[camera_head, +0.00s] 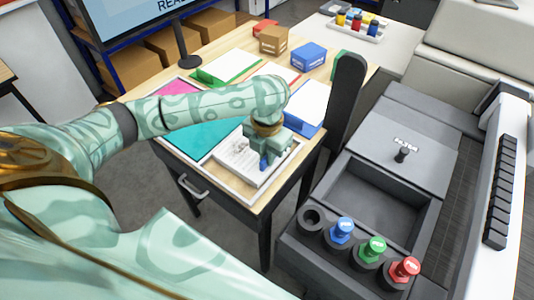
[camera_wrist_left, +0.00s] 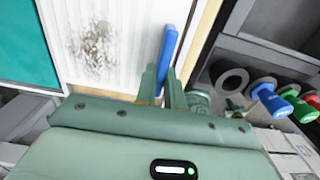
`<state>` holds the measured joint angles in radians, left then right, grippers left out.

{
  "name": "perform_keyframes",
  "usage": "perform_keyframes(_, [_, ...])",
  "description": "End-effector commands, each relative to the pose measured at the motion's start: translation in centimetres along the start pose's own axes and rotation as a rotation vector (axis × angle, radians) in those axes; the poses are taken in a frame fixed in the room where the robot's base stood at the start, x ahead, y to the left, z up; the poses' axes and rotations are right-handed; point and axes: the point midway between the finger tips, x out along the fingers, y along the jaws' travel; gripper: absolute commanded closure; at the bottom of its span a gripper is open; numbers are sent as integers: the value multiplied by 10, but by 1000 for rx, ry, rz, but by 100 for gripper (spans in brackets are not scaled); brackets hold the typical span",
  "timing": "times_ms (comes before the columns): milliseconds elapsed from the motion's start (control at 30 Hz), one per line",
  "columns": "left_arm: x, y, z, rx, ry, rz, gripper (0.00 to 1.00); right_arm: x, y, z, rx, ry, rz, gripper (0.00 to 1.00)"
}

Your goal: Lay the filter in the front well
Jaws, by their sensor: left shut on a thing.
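The filter (camera_head: 232,160) is a white pleated panel with a grey dirty smudge and a blue grip strip along one edge. It is at the front right corner of the wooden table, over a white-rimmed area. My left gripper (camera_head: 268,153) is above it, fingers shut on the blue strip; the left wrist view shows the strip (camera_wrist_left: 167,50) between the fingertips (camera_wrist_left: 164,82). I cannot tell whether the filter touches the table. The well (camera_head: 375,203) is an open, empty-looking rectangular recess in the grey machine at the right. My right gripper is out of view.
Blue (camera_head: 342,230), green (camera_head: 373,249) and red (camera_head: 404,270) knobbed bottles stand along the machine's front edge, beside an empty round socket (camera_head: 311,219). A grey lid (camera_head: 402,152) lies behind the well. A dark upright panel (camera_head: 346,100) stands between table and machine.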

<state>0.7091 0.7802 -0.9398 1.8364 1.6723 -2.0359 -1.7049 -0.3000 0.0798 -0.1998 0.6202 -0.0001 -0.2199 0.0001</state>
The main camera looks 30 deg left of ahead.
Motion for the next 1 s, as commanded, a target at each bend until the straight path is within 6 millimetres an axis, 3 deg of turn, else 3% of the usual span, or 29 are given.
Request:
perform_keyframes(33, [1, 0, 0, -1, 1, 0, 87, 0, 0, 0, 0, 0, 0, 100])
perform_keyframes(100, [1, 0, 0, 0, 1, 0, 68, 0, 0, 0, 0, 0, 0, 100])
perform_keyframes(467, [-5, 0, 0, 1, 0, 0, 68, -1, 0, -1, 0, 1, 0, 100])
perform_keyframes(800, [-81, 0, 1, 1, -4, 1, 68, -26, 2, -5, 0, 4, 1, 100])
perform_keyframes(1000, [-114, 0, 0, 1, 0, 1, 68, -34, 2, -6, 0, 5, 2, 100])
